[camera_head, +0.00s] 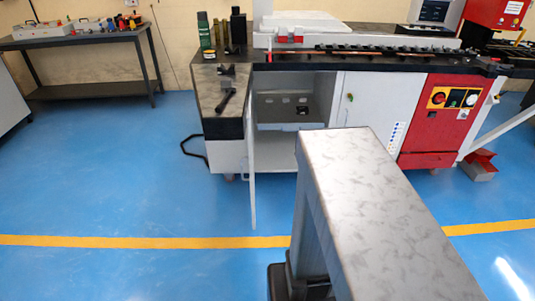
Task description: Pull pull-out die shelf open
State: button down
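The busbar bender is a long bench machine at the back, with a cabinet under its dark top. The cabinet door (251,160) stands open and shows nearly edge-on, pointing toward me. Inside the opening is the grey pull-out die shelf (275,126), with a small dark item on it and light patches behind. The shelf appears to sit within the cabinet; how far it is out is hard to tell. My large grey arm link fills the lower right foreground and hides part of the floor and cabinet front. My gripper does not show.
A closed white panel (366,105) and a red panel (436,120) flank the opening on the right. A black bent bar (192,147) juts out at the machine's left. A dark table (85,42) stands back left. Blue floor (130,190) before the cabinet is clear.

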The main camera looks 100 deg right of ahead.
aim_at(276, 115)
jog(key=z, duration=0.7)
jog(key=k, duration=0.3)
jog(key=z, duration=2.4)
jog(key=k, duration=0.65)
jog(key=u, duration=0.3)
jog(key=i, duration=0.7)
jog(key=u, duration=0.1)
